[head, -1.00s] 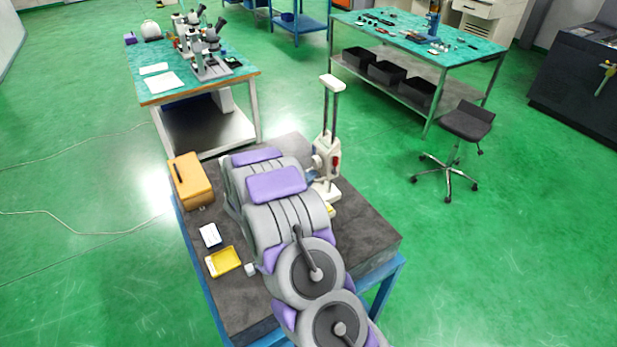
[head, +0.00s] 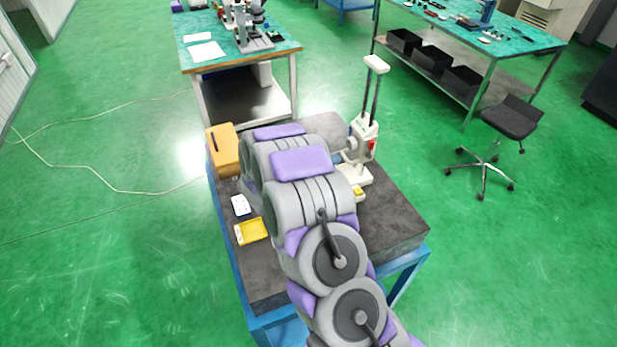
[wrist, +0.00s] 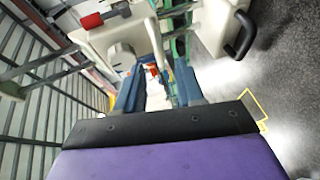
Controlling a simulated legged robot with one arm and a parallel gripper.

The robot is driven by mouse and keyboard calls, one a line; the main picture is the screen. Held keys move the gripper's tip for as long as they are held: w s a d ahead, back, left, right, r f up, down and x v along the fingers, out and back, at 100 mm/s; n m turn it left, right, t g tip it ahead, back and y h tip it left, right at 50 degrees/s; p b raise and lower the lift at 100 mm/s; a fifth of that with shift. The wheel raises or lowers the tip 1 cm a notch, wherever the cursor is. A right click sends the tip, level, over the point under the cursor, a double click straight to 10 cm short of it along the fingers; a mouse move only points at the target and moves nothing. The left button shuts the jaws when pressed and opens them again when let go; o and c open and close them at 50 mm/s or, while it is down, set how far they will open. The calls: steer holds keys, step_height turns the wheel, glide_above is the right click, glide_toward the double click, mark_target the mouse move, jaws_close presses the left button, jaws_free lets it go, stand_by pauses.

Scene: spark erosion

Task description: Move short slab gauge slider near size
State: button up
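The gauge stands upright on the dark stone slab (head: 385,225), with a pale base (head: 352,184), two dark columns and a pale cap (head: 376,64). Its pale slider block (head: 363,138), with a red part on its right side, sits low on the columns. In the wrist view a pale gauge body (wrist: 112,38) with a red-ended knob (wrist: 92,20) fills the upper left. My gripper (wrist: 158,78) is open, its two blue-grey fingers apart and pointing at the gauge. I cannot tell whether they touch it. In the head view my arm hides most of the gripper.
On the slab's left lie an orange-brown box (head: 225,152), a small white-and-blue box (head: 240,205) and a yellow tray (head: 251,231). A small yellow piece (head: 358,191) lies by the gauge base. A stool (head: 510,118) stands at right. The slab's front right is clear.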

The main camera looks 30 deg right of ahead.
steer(key=v, duration=1.1)
steer(key=shift+a+p, duration=0.35)
steer(key=shift+p, duration=0.1)
steer(key=w+a+r+m+t+y+b, duration=0.15)
steer(key=w+a+t+y, duration=0.25)
steer(key=w+a+y, duration=0.6)
steer(key=s+a+r+n+g+y+b, duration=0.1)
steer(key=s+a+r+y, duration=0.35)
steer(key=a, duration=0.25)
steer(key=s+a+r+n+y+b, duration=0.1)
steer(key=s+a+r+y+b, duration=0.15)
steer(key=s+a, duration=0.4)
steer(key=s+d+m+g+b, duration=0.1)
steer(key=s+d+g, duration=0.2)
steer(key=s, duration=0.9)
steer(key=s+d+m+g+h, duration=0.1)
steer(key=s+d+g, duration=0.2)
steer(key=s, duration=0.8)
steer(key=s+d+f+m+g+h+b, duration=0.1)
steer(key=s+d+g, duration=0.3)
steer(key=s, duration=0.8)
steer(key=shift+s+d+b, duration=0.3)
steer(key=shift+s+d, duration=0.1)
steer(key=shift+d, duration=0.05)
